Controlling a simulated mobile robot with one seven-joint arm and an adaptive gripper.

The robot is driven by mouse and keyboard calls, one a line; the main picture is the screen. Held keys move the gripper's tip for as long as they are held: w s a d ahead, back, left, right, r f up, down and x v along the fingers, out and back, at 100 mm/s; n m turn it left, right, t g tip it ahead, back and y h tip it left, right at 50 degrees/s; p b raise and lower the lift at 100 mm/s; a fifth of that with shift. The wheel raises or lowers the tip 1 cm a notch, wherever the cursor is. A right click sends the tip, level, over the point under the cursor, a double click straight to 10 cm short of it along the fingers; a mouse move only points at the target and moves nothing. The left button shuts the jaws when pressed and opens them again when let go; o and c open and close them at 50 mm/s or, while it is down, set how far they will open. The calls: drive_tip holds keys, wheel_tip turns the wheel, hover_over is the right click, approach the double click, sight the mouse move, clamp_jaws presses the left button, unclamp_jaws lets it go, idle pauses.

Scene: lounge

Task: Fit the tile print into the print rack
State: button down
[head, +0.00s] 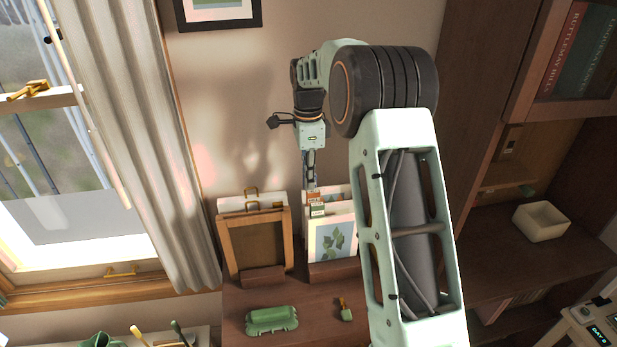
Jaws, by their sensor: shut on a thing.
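My gripper (311,184) points down at the back of the print rack (335,272), a dark wooden stand on the cabinet top against the wall. Its narrow jaws are shut at the top edge of an upright card among the prints, which I take to be the tile print (313,198). Only its upper edge, near an orange tab, shows; its picture is hidden. A white print with blue-green leaves (332,243) stands in front and covers most of it. I cannot tell how deep the held print sits. My arm hides the rack's right side.
A wooden framed board (257,246) with white folders behind stands close left of the rack. A green case (272,320) and a small wood-handled tool (345,308) lie in front. A curtain (135,140) hangs at left; shelves with a white box (540,222) stand right.

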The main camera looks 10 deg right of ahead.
drive_tip(key=shift+f+b, duration=0.4)
drive_tip(key=shift+f, duration=0.4)
drive_tip(key=c, duration=1.9)
unclamp_jaws()
drive_tip(key=shift+r, duration=0.1)
drive_tip(key=shift+r+p, duration=2.55)
drive_tip(key=shift+r, duration=0.4)
